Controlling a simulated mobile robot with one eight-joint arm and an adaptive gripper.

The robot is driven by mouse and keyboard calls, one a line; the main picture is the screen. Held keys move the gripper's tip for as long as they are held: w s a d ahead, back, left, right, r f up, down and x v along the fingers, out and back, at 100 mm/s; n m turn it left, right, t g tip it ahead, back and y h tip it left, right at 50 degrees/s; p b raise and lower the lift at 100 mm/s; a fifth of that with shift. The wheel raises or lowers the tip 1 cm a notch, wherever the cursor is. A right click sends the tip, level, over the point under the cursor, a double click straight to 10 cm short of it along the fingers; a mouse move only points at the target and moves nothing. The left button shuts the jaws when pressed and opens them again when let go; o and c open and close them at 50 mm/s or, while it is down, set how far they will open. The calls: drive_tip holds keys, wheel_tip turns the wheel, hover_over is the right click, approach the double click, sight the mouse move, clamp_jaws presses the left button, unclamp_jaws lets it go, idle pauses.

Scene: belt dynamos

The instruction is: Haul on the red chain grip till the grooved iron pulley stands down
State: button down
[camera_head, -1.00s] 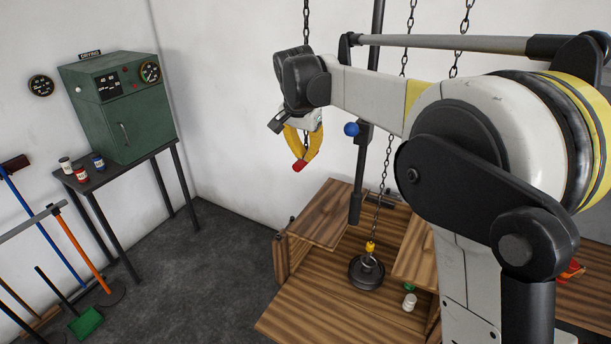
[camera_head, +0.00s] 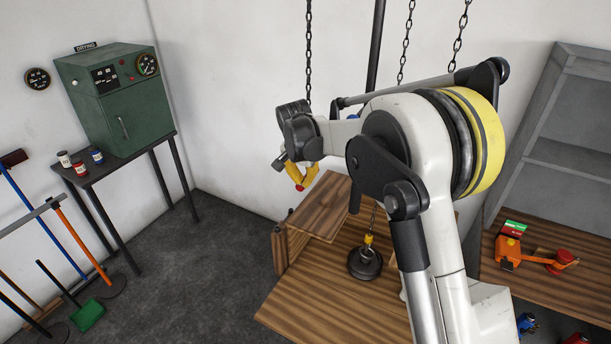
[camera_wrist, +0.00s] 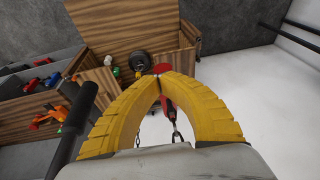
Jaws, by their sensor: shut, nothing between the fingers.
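My gripper (camera_head: 300,187) has yellow fingers with red tips and is shut, with the tips meeting. In the wrist view my gripper (camera_wrist: 160,72) frames a red grip (camera_wrist: 168,106) on a chain, seen in the gap behind the closed tips. I cannot tell whether the fingers touch it. In the head view a chain (camera_head: 308,60) comes down to my gripper, and the grip itself is hidden there. The dark round iron pulley (camera_head: 365,264) is below a yellow fitting on another chain, over the wooden bench; it also shows in the wrist view (camera_wrist: 140,60). I cannot tell whether it touches the wood.
The wooden bench (camera_head: 320,305) has a raised shelf (camera_head: 318,208) beside the pulley. An orange tool (camera_head: 510,248) lies on the right surface. A green cabinet (camera_head: 122,105) stands on a dark table at the left, with long-handled tools below. Floor between is clear.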

drive_tip(key=shift+s+d, duration=0.1)
wheel_tip(320, 180, down, 15)
drive_tip(key=b, duration=1.1)
drive_tip(key=d+p+v, duration=0.1)
drive_tip(key=v, duration=1.2)
drive_tip(key=shift+r, duration=0.5)
idle(0.6)
